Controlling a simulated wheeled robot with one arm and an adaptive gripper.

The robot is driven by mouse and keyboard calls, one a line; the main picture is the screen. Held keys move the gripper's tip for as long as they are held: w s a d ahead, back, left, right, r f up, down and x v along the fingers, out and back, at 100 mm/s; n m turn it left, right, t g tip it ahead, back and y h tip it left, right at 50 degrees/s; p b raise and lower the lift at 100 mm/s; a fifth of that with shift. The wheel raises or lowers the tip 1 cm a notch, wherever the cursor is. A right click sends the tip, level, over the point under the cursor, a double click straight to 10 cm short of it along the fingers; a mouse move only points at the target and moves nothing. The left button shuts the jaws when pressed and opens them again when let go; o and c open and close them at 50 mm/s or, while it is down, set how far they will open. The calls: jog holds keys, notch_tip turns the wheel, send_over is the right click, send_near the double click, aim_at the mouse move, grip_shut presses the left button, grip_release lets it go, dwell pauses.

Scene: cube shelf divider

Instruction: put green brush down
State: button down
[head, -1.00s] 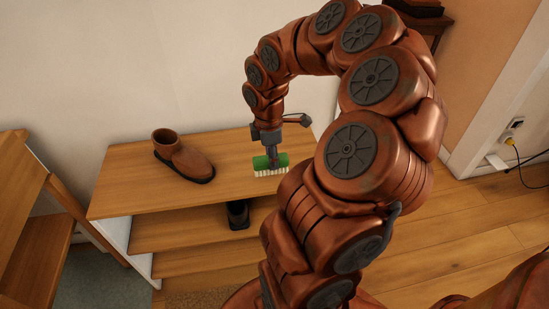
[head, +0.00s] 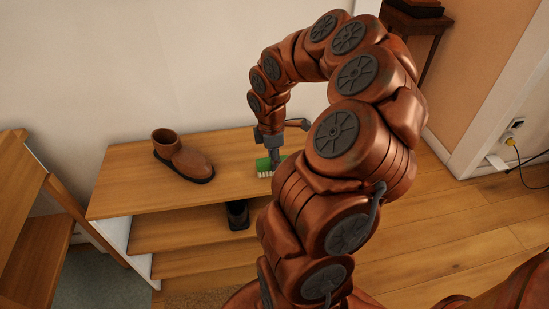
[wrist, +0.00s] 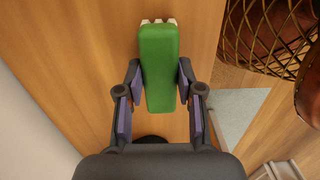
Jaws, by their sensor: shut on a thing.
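The green brush (head: 263,165) with white bristles is at the right part of the wooden shelf's top (head: 130,185), bristles facing down in the head view. My gripper (head: 273,160) is shut on it from above. In the wrist view the green brush (wrist: 159,65) lies lengthwise between the two fingers of my gripper (wrist: 159,85), with some white bristles showing at its far end. I cannot tell whether the bristles touch the shelf top. My arm hides the right end of the brush and of the shelf in the head view.
A brown boot (head: 183,158) stands on the shelf top left of the brush. A dark shoe (head: 238,214) sits on a lower level. The shelf top between boot and brush is clear. A wire basket (wrist: 272,35) shows at the upper right in the wrist view.

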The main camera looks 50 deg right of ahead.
jog(key=shift+f, duration=0.2)
jog(key=c, duration=0.7)
grip_release()
jog(key=shift+c, duration=0.2)
jog(key=shift+r, duration=0.15)
notch_tip(320, 180, up, 12)
jog(key=p, duration=0.2)
jog(key=a+r, duration=0.2)
jog(key=a, duration=0.6)
jog(key=s+a+f+m+g, duration=0.2)
jog(key=s+a+m, duration=0.8)
jog(key=s+a, duration=0.6)
jog(key=a+f, duration=0.1)
jog(key=a, duration=0.2)
jog(key=shift+s+a+m, duration=0.3)
jog(key=shift+s+a, duration=0.1)
jog(key=shift+b, duration=0.3)
